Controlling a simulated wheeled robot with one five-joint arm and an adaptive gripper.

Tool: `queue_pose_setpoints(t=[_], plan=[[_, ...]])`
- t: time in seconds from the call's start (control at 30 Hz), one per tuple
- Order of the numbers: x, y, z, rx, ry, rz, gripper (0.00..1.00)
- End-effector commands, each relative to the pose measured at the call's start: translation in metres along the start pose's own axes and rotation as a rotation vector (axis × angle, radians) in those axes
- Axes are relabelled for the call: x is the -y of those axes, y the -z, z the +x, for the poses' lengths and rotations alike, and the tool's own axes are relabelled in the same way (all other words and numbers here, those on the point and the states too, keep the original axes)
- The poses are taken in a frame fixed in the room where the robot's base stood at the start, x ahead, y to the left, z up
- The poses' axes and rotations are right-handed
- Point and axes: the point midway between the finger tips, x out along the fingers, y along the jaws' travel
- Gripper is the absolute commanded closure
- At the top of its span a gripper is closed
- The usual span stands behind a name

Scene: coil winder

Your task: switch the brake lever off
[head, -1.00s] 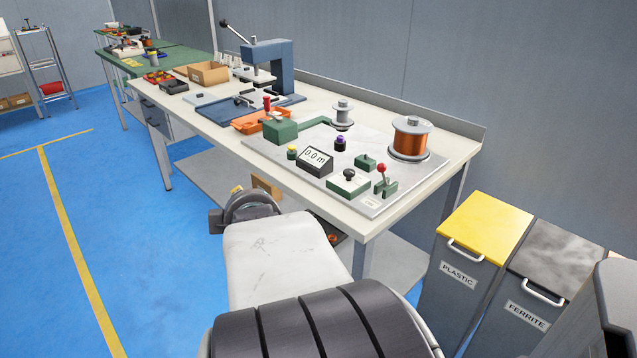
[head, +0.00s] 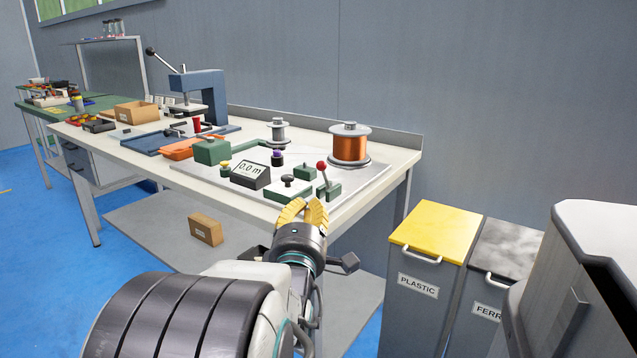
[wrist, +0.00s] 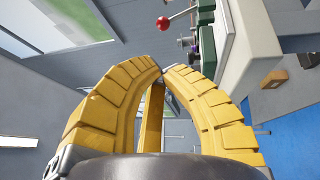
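The lever with a red ball knob (head: 321,167) stands on a small green base (head: 327,190) at the front right of the winder's grey plate (head: 371,188). Its rod leans slightly left in the head view. The red knob also shows at the top of the wrist view (wrist: 162,23), beyond the fingertips. My gripper (head: 305,203) has yellow ribbed fingers and is just in front of the table edge, below and nearer than the lever. The fingertips (wrist: 161,69) come together with nothing visible between them. The gripper appears apart from the lever.
A black knob (head: 288,180), a meter reading 0.0 m (head: 250,175), a purple-topped button (head: 277,158) and a copper wire spool (head: 349,143) stand near the lever. A yellow-lidded plastic bin (head: 435,228) is right of the table (head: 340,215).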

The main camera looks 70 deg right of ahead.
Motion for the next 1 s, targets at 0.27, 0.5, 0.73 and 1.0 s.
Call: queue_pose_setpoints(t=[0.27,0.5,0.73,1.0], plan=[[0.002,-0.008,0.000,0.021,-0.018,-0.027,1.00],[0.002,-0.008,0.000,0.020,-0.018,-0.025,1.00],[0.003,-0.007,0.009,0.019,-0.018,-0.024,1.00],[0.004,-0.008,0.044,0.019,-0.019,-0.024,1.00]])
